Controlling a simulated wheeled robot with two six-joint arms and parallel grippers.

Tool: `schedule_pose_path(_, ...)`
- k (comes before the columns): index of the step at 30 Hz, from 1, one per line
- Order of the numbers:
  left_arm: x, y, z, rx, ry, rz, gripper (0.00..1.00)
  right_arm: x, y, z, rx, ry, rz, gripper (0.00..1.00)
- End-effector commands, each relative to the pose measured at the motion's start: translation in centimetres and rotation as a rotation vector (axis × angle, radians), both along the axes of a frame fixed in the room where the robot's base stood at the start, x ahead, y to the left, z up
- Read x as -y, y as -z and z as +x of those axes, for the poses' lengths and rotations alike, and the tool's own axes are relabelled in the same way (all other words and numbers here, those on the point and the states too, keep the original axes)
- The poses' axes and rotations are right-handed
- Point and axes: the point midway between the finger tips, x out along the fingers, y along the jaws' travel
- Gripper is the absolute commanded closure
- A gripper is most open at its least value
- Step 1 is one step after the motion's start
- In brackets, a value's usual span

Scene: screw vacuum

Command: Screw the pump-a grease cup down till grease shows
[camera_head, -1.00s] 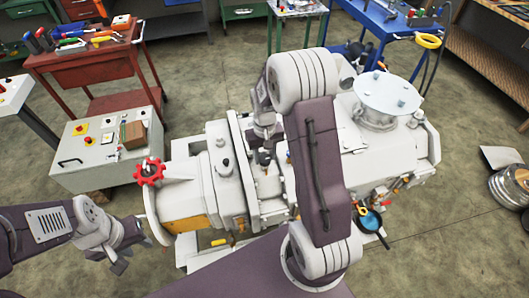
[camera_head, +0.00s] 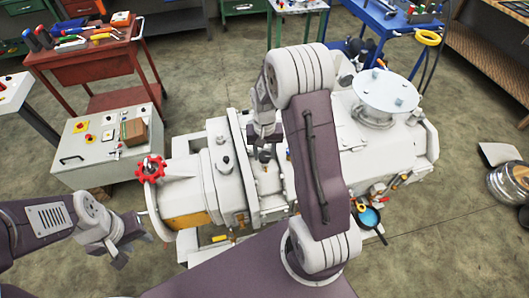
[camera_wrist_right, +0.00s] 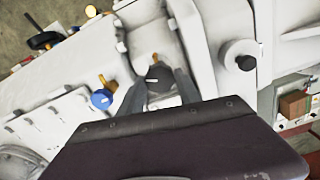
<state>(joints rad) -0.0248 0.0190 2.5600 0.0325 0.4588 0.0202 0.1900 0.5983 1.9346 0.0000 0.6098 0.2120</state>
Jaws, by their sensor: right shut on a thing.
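The grease cup (camera_wrist_right: 158,76) is a dark round cap with a pale mark on top, standing on the white pump (camera_head: 207,180). My right gripper (camera_wrist_right: 160,84) is shut on it, one finger on each side, in the right wrist view. The cup also shows as a dark knob (camera_head: 265,155) below the right gripper in the head view. A small orange part (camera_wrist_right: 156,58) stands just behind it. I cannot make out grease. My left gripper (camera_head: 134,247) is empty beside the pump's left end, its fingers apart.
A blue-capped fitting (camera_wrist_right: 102,99) stands left of the cup in the right wrist view. A red handwheel (camera_head: 150,170) is at the pump's left end. A grey control box (camera_head: 100,150) and a red tool cart (camera_head: 85,65) stand behind.

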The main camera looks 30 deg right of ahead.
Motion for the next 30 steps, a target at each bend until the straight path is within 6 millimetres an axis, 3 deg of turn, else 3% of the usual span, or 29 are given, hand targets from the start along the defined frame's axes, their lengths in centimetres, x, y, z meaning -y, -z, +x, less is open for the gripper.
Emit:
schedule_pose_path(2, 0.0, 0.0, 0.0, 0.000, 0.000, 0.000, 0.63, 0.0, -0.1, 0.1, 0.005, -0.001, -0.001, 1.00)
schedule_pose_path(3, 0.0, 0.0, 0.0, 0.000, 0.000, 0.000, 0.63, 0.0, -0.1, 0.1, 0.005, -0.001, -0.001, 0.49)
schedule_pose_path(5, 0.0, 0.0, 0.0, 0.000, 0.000, 0.000, 0.63, 0.0, -0.1, 0.1, 0.004, -0.001, -0.001, 0.38)
schedule_pose_path(14, 0.0, 0.0, 0.0, 0.000, 0.000, 0.000, 0.63, 0.0, -0.2, 0.1, 0.003, -0.001, 0.000, 0.38)
schedule_pose_path(17, 0.0, 0.0, 0.0, 0.000, 0.000, 0.000, 0.63, 0.0, -1.6, 0.2, 0.007, -0.001, -0.002, 0.38)
schedule_pose_path(24, 0.0, -0.1, 0.0, 0.000, 0.000, 0.000, 0.63, 0.1, -6.9, 0.2, 0.009, -0.001, -0.002, 0.38)
schedule_pose_path(30, 0.0, -0.1, 0.0, 0.000, 0.000, 0.000, 0.63, 0.0, -9.0, 0.1, 0.003, -0.001, 0.000, 0.38)
